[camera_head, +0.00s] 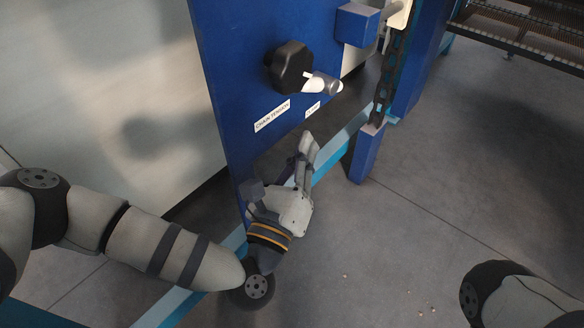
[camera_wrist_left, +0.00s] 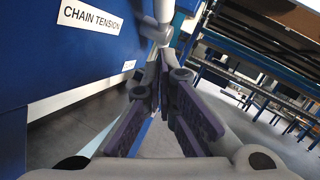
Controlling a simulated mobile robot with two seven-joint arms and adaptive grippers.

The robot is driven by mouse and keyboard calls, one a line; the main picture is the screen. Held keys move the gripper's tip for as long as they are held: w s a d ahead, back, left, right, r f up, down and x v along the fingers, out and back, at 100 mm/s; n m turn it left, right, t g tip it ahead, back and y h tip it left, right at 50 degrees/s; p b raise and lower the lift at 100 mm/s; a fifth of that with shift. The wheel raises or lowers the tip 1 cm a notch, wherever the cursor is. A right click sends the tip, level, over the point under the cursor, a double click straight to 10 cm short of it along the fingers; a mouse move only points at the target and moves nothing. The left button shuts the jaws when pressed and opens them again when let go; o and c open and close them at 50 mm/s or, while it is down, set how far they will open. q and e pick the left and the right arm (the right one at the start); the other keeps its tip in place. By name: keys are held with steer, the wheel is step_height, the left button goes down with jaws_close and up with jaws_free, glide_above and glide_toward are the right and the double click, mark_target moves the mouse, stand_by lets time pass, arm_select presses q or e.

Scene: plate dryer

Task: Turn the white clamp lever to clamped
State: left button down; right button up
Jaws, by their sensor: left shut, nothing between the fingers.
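The white clamp lever (camera_head: 316,83) sticks out from the blue panel (camera_head: 235,75), just right of a black knob (camera_head: 289,67), and ends in a grey rounded part. In the left wrist view a pale lever-like part (camera_wrist_left: 161,14) shows at the top, just beyond the fingertips. My left gripper (camera_head: 305,142) is below the lever in the head view, fingers pointing up toward it and apart from it there. Its fingers are shut and empty, and they also show in the left wrist view (camera_wrist_left: 164,62). My right gripper is out of view.
A "CHAIN TENSION" label (camera_head: 272,116) and a smaller label (camera_head: 312,109) sit below the knob and lever. A chain (camera_head: 388,75) and blue post (camera_head: 366,153) stand to the right. Wire racks (camera_head: 525,40) are at the upper right. The grey floor (camera_head: 410,220) is open.

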mark_target(317, 83)
arm_select(q)
steer(key=w+r, duration=0.3)
steer(key=w, duration=0.2)
steer(key=shift+r, duration=0.3)
steer(key=shift+s+d, duration=0.1)
step_height(317, 83, up, 2)
steer(key=p, duration=0.1)
steer(key=g+p, duration=0.1)
steer(key=shift+r+m+p, duration=0.25)
steer(key=shift+m+p, duration=0.05)
